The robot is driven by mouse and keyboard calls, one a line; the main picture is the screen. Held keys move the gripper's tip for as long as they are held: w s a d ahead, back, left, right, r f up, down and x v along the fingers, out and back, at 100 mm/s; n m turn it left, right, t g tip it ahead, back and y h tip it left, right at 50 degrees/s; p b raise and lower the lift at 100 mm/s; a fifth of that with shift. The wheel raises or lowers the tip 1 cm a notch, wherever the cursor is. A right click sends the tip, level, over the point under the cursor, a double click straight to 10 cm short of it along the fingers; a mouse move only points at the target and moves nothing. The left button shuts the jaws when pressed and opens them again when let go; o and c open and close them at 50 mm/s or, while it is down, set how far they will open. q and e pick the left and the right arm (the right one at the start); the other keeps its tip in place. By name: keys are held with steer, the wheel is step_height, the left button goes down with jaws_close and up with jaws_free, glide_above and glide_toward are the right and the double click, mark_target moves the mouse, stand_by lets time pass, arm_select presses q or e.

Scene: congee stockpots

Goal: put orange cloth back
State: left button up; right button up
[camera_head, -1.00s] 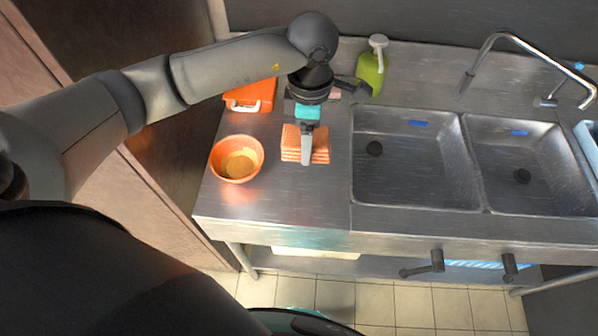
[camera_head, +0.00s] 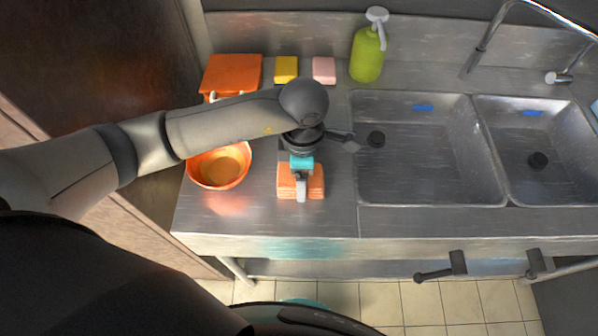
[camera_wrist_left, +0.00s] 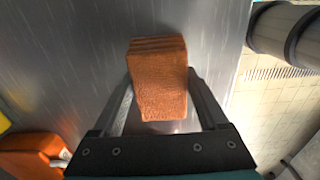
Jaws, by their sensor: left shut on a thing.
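The orange cloth (camera_head: 314,183), a folded stack with visible layers, is at the counter's front, left of the sinks. My left gripper (camera_head: 301,190) comes down over it from above and is shut on it. In the left wrist view the cloth (camera_wrist_left: 158,85) sits between the two fingers (camera_wrist_left: 163,100), with its folded edge at the far end. I cannot tell whether the cloth touches the counter or is slightly raised. My right gripper is not in view.
An orange bowl (camera_head: 205,172) stands left of the cloth. Behind are an orange box (camera_head: 232,74), a yellow sponge (camera_head: 286,68), a pink sponge (camera_head: 324,69) and a green pump bottle (camera_head: 367,58). Two sinks (camera_head: 420,190) lie right. Counter (camera_head: 250,218) before the cloth is clear.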

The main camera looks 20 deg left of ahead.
arm_select(q)
steer(key=shift+f, duration=0.1)
steer(key=shift+s, duration=0.1)
steer(key=o, duration=1.2)
